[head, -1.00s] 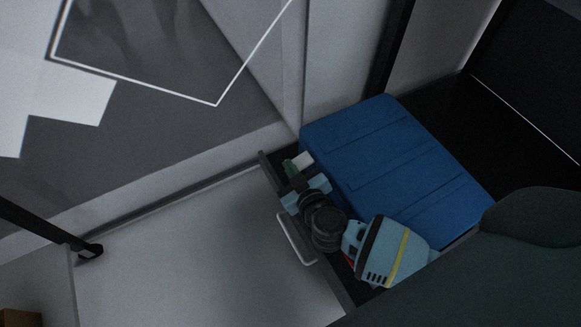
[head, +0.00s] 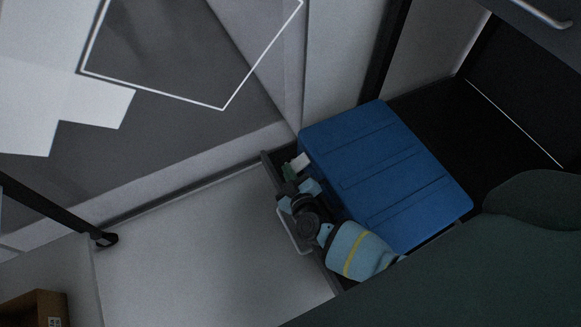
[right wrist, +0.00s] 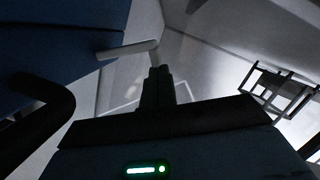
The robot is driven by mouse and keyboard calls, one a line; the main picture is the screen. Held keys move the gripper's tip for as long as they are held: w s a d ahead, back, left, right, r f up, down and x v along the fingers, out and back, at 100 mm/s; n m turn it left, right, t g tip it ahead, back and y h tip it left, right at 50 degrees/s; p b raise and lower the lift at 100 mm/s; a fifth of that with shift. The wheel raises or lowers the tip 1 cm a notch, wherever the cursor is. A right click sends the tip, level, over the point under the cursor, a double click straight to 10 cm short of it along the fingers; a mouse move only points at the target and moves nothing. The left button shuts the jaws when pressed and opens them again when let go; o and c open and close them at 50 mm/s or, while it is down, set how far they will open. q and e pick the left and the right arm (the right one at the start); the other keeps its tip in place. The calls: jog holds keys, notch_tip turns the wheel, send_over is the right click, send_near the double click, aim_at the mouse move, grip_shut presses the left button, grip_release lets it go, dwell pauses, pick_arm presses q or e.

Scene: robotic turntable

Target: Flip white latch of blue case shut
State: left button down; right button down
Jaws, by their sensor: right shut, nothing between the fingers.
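The blue case (head: 385,170) lies in a dark open drawer, right of centre in the head view. Its white latch (head: 301,161) sticks out from the case's left side near the far corner. My right gripper (head: 291,172) is beside the latch, shut and empty. In the right wrist view, the blue case (right wrist: 60,35) fills the upper left and the white latch (right wrist: 127,50) juts out from it to the right. The shut fingertips (right wrist: 157,72) are close by the latch's outer end; I cannot tell whether they touch. My left gripper is not in view.
The drawer's front edge (head: 272,172) and pale handle (head: 288,238) run close under my right arm. Pale floor (head: 200,245) lies open to the left. A brown box (head: 35,308) is at the lower left. A wall stands behind the case.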

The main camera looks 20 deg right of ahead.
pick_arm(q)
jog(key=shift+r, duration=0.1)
pick_arm(e)
jog(key=shift+s+a+f+n, duration=0.1)
jog(key=shift+f+n, duration=0.4)
jog(key=shift+n, duration=0.2)
